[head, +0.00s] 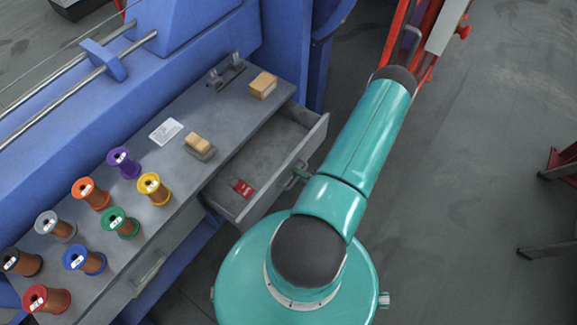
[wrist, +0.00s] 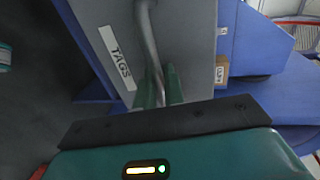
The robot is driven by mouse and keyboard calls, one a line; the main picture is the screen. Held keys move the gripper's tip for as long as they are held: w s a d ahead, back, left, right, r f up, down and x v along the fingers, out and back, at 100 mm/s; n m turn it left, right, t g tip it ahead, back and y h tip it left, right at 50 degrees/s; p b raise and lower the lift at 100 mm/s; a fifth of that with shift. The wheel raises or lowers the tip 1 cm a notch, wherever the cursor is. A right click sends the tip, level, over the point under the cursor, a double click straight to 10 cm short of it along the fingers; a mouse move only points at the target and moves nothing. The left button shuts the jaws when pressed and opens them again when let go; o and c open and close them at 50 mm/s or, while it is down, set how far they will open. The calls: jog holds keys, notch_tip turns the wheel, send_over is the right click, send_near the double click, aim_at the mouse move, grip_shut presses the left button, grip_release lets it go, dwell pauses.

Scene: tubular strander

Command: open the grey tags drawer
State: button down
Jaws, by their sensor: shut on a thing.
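The grey tags drawer (head: 257,206) stands pulled out from under the grey bench top in the head view, and its inside shows. A red tag-like item (head: 243,188) lies in it. In the wrist view the drawer front (wrist: 190,50) carries a white label reading TAGS (wrist: 117,58) and a grey bar handle (wrist: 150,40). My gripper (wrist: 160,85) has its green fingers shut on this handle. In the head view my gripper (head: 297,174) is at the drawer front, partly hidden by my arm.
The bench top (head: 140,185) carries several coloured spools, a white card (head: 166,131), and wooden-topped blocks (head: 199,144) (head: 263,86). A second, shut drawer handle (head: 149,273) is at lower left. Blue machine frame stands behind.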

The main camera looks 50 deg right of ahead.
jog(key=shift+s, duration=0.75)
jog(key=c, duration=1.6)
grip_release()
jog(key=shift+c, duration=0.2)
jog(key=v, duration=1.3)
jog(key=shift+s, duration=0.4)
jog(key=shift+r, duration=0.1)
